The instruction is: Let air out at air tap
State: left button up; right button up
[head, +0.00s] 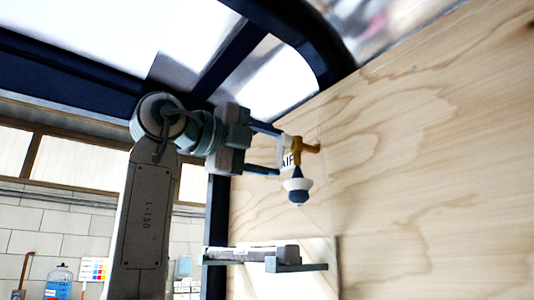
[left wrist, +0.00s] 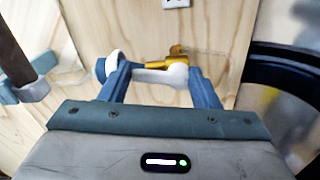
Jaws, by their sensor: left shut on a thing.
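The air tap has a brass-yellow body (head: 308,147) fixed to the plywood wall, also seen in the left wrist view (left wrist: 178,52). A white tap handle (left wrist: 172,75) lies between the fingers of my left gripper (left wrist: 160,88). A white and dark blue bulb-shaped piece (head: 297,187) hangs below the tap. In the left wrist view this piece is beside the left finger. In the head view my left gripper (head: 264,150) reaches from the left, its fingers above and below the handle. A white label reading roughly "AIR" (head: 288,160) is partly hidden. My right gripper is not in view.
The plywood wall (head: 430,160) fills the right side. A dark blue frame (head: 310,35) curves above the tap. A grey-blue bracket (head: 297,266) with a pale block sits below the tap. A bottle (head: 59,280) stands in the far left background.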

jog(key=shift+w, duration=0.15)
pick_arm(q)
jog(key=o, duration=1)
jog(key=shift+a, duration=0.1)
jog(key=b+v, duration=0.3)
jog(key=v, duration=0.7)
jog(key=shift+s+a, duration=0.2)
jog(key=shift+a, duration=0.1)
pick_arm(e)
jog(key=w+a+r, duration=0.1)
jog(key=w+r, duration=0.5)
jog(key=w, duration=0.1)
pick_arm(q)
jog(key=shift+f, duration=0.1)
